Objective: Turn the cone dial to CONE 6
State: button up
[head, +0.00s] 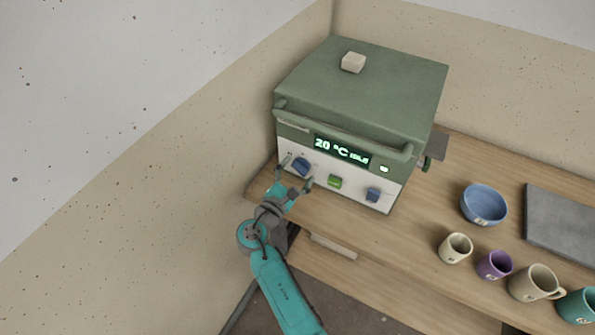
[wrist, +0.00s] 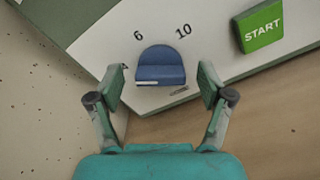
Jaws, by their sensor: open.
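The cone dial is a blue knob (wrist: 160,66) on the white front panel of the green kiln (head: 360,90). In the wrist view the marks "6" and "10" stand above its upper left and upper right. A pale line shows at its lower left edge; I cannot tell for sure which mark the dial points to. In the head view the knob (head: 301,166) is at the panel's left end. My gripper (wrist: 163,82) is open, with one finger on each side of the knob and visible gaps between. It also shows at the knob in the head view (head: 295,172).
A green START button (head: 335,182) and another blue knob (head: 373,195) sit to the right on the panel. A handle bar (head: 340,133) crosses above the display (head: 342,150), which reads "20 °C IDLE". A blue bowl (head: 484,204) and several mugs stand right on the bench.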

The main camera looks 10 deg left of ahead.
jog(key=shift+w, duration=0.15)
jog(key=c, duration=1.2)
jog(key=shift+o, duration=0.2)
jog(key=shift+d, duration=0.1)
jog(key=shift+m, duration=0.3)
jog(key=m, duration=0.5)
jog(key=shift+f, duration=0.15)
jog(key=m, duration=0.6)
jog(key=shift+d+f, duration=0.1)
jog(key=shift+f, duration=0.05)
